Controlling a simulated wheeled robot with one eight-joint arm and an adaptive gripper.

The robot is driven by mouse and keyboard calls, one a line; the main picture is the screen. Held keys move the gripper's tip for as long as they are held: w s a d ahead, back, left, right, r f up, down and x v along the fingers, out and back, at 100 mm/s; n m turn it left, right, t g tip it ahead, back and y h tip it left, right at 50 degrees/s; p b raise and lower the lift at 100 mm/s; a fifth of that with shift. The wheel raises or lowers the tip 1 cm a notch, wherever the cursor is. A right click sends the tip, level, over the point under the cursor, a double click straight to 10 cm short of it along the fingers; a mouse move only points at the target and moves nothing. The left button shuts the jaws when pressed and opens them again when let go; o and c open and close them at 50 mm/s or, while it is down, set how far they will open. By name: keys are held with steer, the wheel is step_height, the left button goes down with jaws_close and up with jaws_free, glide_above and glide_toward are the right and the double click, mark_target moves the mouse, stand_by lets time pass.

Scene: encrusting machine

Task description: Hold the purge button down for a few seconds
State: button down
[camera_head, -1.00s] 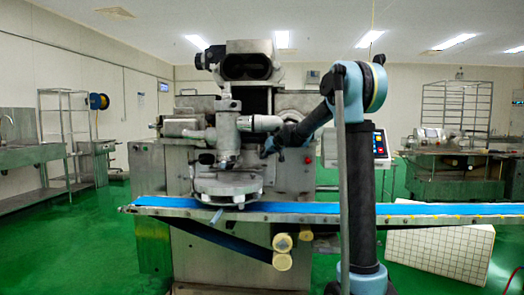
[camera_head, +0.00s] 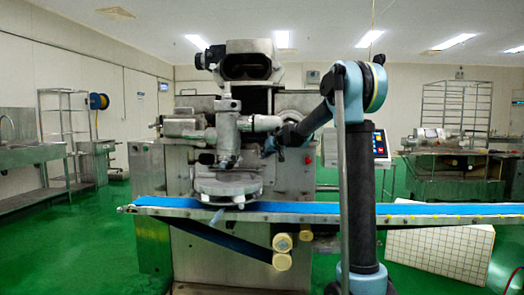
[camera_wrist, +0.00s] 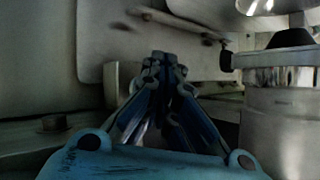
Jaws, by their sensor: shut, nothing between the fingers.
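The encrusting machine (camera_head: 222,112) stands in the middle of the head view. My gripper (camera_head: 268,151) is in front of the machine's upper body, to the right of the nozzle assembly. In the wrist view my gripper (camera_wrist: 165,62) has its fingertips together with nothing between them, facing a grey metal panel. I cannot tell whether the tips touch it. No button shows clearly at the fingertips, and I cannot pick out the purge button. A small red button (camera_head: 308,160) is on the machine front, right of my gripper. A control panel (camera_head: 380,145) shows partly behind my arm.
A blue conveyor belt (camera_head: 455,209) runs across below my arm. In the wrist view a shiny metal cylinder (camera_wrist: 283,120) with a dark knob (camera_wrist: 291,38) stands close to the right of my fingers. Steel tables and racks stand at both sides over green floor.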

steer(key=shift+w+d+r, duration=0.2)
steer(key=shift+w+d, duration=0.05)
steer(key=shift+w, duration=0.05)
stand_by(0.8)
steer(key=shift+s+a, duration=0.2)
steer(key=shift+s, duration=2.55)
steer(key=s+d+f+m+g+h, duration=0.1)
steer(key=s+d+f, duration=0.7)
steer(key=s, duration=0.9)
steer(key=s+d+f+m+g+h, duration=0.2)
steer(key=s+d+f, duration=0.7)
steer(key=s, duration=0.8)
steer(key=s+d+f+m+g+h, duration=0.1)
steer(key=s+d+f+g+h, duration=0.3)
steer(key=s+d+f, duration=0.5)
steer(key=s+f, duration=0.4)
steer(key=s, duration=0.4)
steer(key=shift+s+d+g, duration=0.2)
steer(key=shift+s+g, duration=0.1)
